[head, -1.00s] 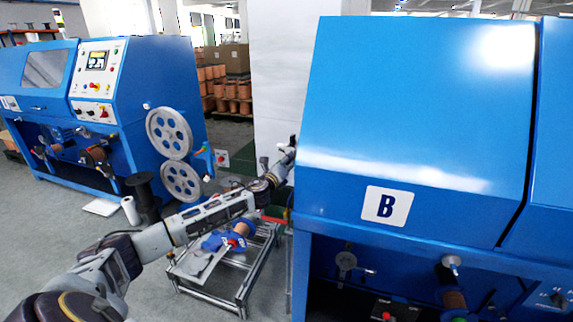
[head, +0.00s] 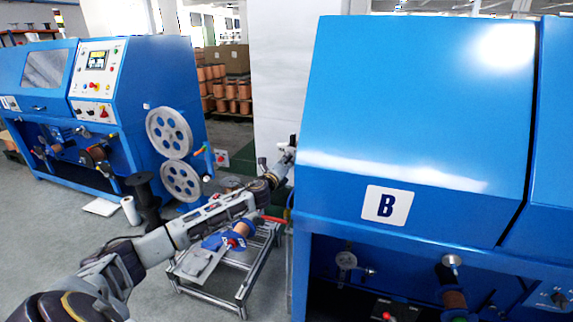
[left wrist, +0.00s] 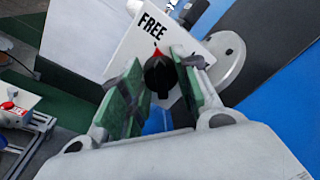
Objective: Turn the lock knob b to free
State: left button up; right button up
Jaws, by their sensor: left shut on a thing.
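The lock knob b (left wrist: 158,76) is black with a red pointer and sits on a white plate (left wrist: 128,45) marked FREE in the left wrist view. Its red tip points up the picture, toward the word FREE. My left gripper (left wrist: 160,88) has its two green-padded fingers on either side of the knob and is shut on it. In the head view my left gripper (head: 287,157) is at the left side of blue machine B (head: 415,120), partly hidden by its edge, and the knob cannot be made out. My right gripper is not in view.
A metal-framed stand (head: 240,283) with a blue-and-copper spool (head: 238,235) is below my left arm. A second blue machine (head: 160,80) with two grey pulleys stands at the left. Grey floor lies between. A round metal flange (left wrist: 226,55) is close to the knob.

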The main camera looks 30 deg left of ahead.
pick_arm(q)
jog(key=shift+n, duration=0.4)
jog(key=o, duration=1)
jog(key=shift+o, duration=0.2)
jog(key=shift+s+f, duration=0.1)
jog(key=shift+s, duration=0.1)
jog(key=s+d, duration=0.1)
jog(key=s, duration=1)
jog(key=shift+s+d, duration=0.25)
jog(key=shift+d, duration=0.15)
jog(key=shift+f, duration=0.1)
dwell(0.8)
